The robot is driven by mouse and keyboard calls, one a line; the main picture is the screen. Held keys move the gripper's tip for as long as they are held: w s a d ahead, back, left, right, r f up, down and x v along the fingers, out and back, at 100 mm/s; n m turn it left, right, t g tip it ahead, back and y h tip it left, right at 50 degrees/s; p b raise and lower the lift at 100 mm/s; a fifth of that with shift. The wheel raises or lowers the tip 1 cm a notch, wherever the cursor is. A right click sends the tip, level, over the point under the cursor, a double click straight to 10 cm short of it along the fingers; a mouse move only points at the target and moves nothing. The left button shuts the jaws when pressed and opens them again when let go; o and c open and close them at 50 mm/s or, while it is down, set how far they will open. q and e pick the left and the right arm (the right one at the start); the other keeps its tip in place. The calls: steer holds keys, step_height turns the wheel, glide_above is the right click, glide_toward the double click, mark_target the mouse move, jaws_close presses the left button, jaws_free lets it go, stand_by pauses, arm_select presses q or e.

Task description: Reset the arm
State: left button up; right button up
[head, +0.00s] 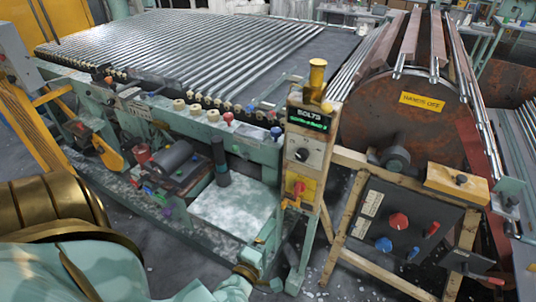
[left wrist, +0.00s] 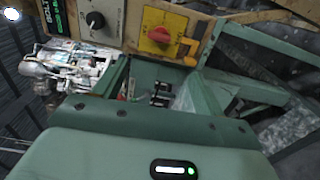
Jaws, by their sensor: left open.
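My left arm comes in from the lower left of the head view, with a large gold joint and mint-green links. My left gripper (head: 274,282) is low in the head view, beside the mint-green frame and below the control post. It is small and partly hidden there. In the left wrist view, its green body with a lit strip fills the bottom, and dark finger parts (left wrist: 160,94) show beyond it. The gripper is open, and I see nothing held. My right gripper is not in view.
A control post (head: 304,150) with a dial and a red knob (head: 299,188) on yellow stands close above the gripper. A wooden-framed panel (head: 385,232) is to the right.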

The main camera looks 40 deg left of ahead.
arm_select(q)
steer(key=shift+s, duration=0.25)
stand_by(0.4)
steer(key=s+d+f+m+g+h, duration=0.2)
steer(key=s+f+m+g+h, duration=0.15)
steer(key=s+f+m, duration=0.5)
steer(key=s+d+f+m+g+h, duration=0.25)
steer(key=s+f+m+g, duration=0.25)
steer(key=f+m, duration=0.6)
steer(key=s+f+m+g+y, duration=0.1)
steer(key=s+f+g, duration=0.3)
steer(key=s, duration=0.7)
steer(key=s+f+m+g+y, duration=0.1)
steer(key=s+f+m+g, duration=0.3)
steer(key=s+f, duration=0.3)
steer(key=s, duration=0.5)
steer(key=shift+f, duration=0.4)
